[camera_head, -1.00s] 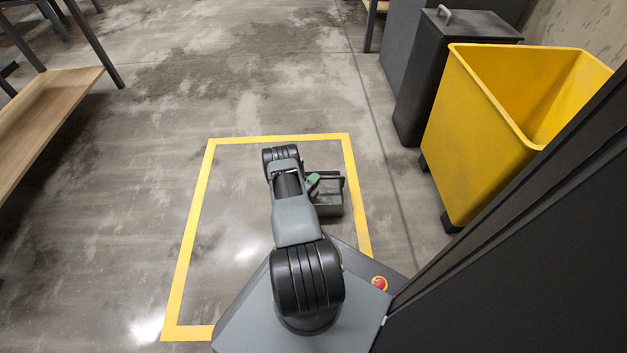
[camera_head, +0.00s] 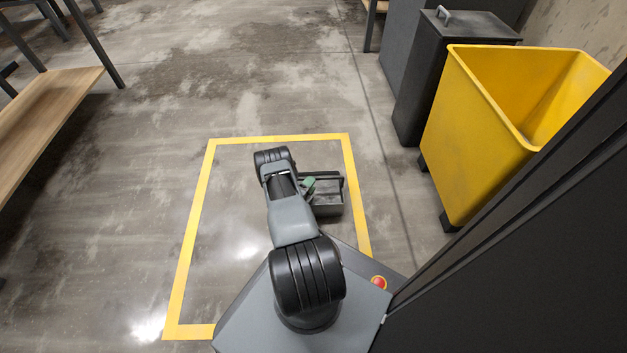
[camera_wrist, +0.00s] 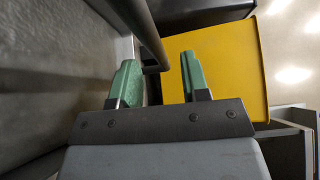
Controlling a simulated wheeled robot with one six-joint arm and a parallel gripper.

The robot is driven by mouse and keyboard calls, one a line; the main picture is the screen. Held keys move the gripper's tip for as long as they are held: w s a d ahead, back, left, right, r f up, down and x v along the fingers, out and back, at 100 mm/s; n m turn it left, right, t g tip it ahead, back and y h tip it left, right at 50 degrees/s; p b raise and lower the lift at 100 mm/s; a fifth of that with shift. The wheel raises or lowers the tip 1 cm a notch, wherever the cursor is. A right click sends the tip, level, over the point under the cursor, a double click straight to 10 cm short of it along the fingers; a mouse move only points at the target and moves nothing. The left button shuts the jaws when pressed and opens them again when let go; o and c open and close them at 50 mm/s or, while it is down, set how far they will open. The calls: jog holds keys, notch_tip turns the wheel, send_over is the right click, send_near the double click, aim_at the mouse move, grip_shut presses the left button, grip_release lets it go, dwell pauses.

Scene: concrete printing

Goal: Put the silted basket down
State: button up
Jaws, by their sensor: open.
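The silted basket (camera_head: 328,206) is a dark grey open box with a bar handle. In the head view it is inside the yellow floor outline, just right of my arm, and appears to rest on the floor. My gripper (camera_head: 309,187) is at its left side, with only a little green showing. In the wrist view my gripper (camera_wrist: 159,72) has its two green fingers apart. The dark handle bar (camera_wrist: 146,32) runs down to the gap between them, close to the left finger. My arm hides part of the basket's left side.
The yellow floor outline (camera_head: 194,230) surrounds the basket. A large yellow bin (camera_head: 470,140) and a black lidded bin (camera_head: 435,80) stand to the right. A wooden shelf (camera_head: 45,115) is at the left. The floor inside the outline, left of my arm, is clear.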

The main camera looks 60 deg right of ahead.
jog(key=a+p, duration=0.2)
jog(key=a, duration=0.7)
jog(key=w+a+r+m+g+y, duration=0.2)
jog(key=r+m, duration=0.4)
jog(key=r, duration=0.2)
jog(key=w+a+r+m+g+y, duration=0.1)
jog(key=w+r+m+g+y, duration=0.1)
jog(key=r+m, duration=0.5)
jog(key=w+a+r+m+g+y, duration=0.1)
jog(key=w+a+r+m+g, duration=0.15)
jog(key=r+m, duration=0.45)
jog(key=s+a+r+m+t+y, duration=0.3)
jog(key=a+r+m+t+y, duration=0.2)
jog(key=a+r+m, duration=0.3)
jog(key=s+a+r+m+t+y, duration=0.4)
jog(key=a+r+m+y, duration=0.3)
jog(key=a+r, duration=0.6)
jog(key=a+y, duration=0.1)
jog(key=a, duration=0.3)
jog(key=shift+s+a+r+m+t, duration=0.2)
jog(key=shift+r+m+t, duration=0.15)
jog(key=shift+r+m, duration=0.05)
jog(key=shift+r, duration=0.1)
